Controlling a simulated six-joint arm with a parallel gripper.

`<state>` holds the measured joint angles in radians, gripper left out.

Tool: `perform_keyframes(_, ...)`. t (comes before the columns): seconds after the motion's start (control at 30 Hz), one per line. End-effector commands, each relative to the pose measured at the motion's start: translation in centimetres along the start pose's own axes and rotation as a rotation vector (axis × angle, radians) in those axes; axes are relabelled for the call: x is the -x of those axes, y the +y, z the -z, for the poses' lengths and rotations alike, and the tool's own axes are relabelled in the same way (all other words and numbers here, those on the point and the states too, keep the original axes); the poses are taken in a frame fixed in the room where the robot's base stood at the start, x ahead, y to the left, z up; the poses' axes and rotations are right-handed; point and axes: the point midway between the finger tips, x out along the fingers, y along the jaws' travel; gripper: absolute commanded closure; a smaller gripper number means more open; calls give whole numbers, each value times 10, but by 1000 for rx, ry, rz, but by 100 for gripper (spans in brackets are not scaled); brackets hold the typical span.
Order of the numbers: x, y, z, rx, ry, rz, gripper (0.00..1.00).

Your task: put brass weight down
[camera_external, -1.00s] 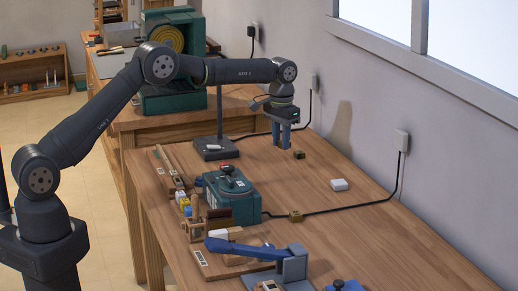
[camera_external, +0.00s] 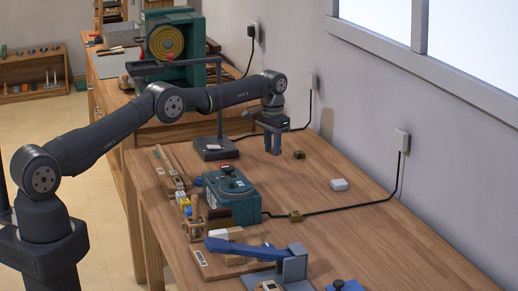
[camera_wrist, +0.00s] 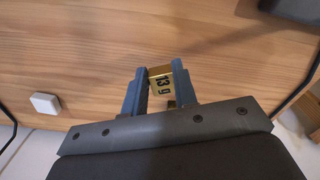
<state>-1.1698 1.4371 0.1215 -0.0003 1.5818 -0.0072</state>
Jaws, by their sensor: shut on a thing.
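My gripper (camera_external: 273,152) points down over the far part of the wooden table. It is shut on the brass weight (camera_wrist: 161,83), which shows between the blue fingers (camera_wrist: 160,70) in the wrist view, with "13 g" on it. In the external view the held weight cannot be made out between the fingers. I cannot tell whether it touches the table.
A dark stand base (camera_external: 215,149) is left of my gripper, with its upright post. A green device (camera_external: 232,197) stands nearer the camera. A white box (camera_external: 339,184) lies to the right, also in the wrist view (camera_wrist: 45,103). A black cable crosses the table. Bare wood surrounds my gripper.

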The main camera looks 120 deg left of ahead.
Motion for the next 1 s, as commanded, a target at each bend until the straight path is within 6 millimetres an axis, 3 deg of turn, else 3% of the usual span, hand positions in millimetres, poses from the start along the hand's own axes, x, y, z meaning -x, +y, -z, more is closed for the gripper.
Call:
perform_keyframes(0.27,-36,0,-1,0,-2,0,98)
perform_keyframes(0.63,-41,0,-1,0,-1,0,98)
perform_keyframes(0.67,-42,0,0,0,0,0,72)
perform_keyframes(0.77,-41,0,0,0,0,0,53)
perform_keyframes(1.0,-41,0,0,0,0,0,52)
